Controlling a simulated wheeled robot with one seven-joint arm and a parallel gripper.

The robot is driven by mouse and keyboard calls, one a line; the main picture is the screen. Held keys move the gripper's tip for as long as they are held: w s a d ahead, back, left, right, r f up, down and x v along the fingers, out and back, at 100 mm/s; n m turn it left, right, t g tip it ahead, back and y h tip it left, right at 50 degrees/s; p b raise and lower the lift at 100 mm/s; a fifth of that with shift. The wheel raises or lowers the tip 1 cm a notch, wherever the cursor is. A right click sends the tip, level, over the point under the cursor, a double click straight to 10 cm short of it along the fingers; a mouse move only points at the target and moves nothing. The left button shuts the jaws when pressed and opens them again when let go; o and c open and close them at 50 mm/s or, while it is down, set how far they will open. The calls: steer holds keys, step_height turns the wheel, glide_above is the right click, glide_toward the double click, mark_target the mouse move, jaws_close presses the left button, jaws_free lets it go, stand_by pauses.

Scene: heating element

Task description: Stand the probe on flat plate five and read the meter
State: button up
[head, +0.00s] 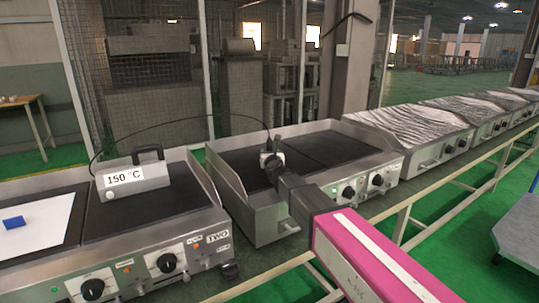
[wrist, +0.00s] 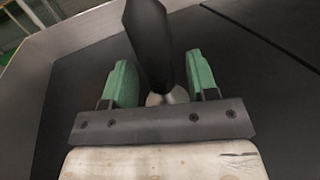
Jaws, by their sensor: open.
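The meter (head: 134,180) is a grey box with a black handle, sitting on the griddle marked TWO; its display reads 150 °C. A thin black cable arcs from it to the probe (head: 277,140), which is at the left dark plate (head: 235,155) of the griddle to the right. In the wrist view the probe's black handle (wrist: 148,40) rises between the green fingers, with a round metallic part low down. My gripper (head: 270,160) is open around the probe; its fingers also show in the wrist view (wrist: 160,85). I cannot tell whether the probe touches the plate.
More griddles with streaked, shiny tops (head: 410,130) run off to the right along the bench. A metal-sided rim (head: 225,185) borders the plate at my gripper. A grey cart (head: 520,230) stands at right.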

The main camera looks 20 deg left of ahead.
steer(key=v, duration=1.1)
steer(key=shift+s, duration=0.2)
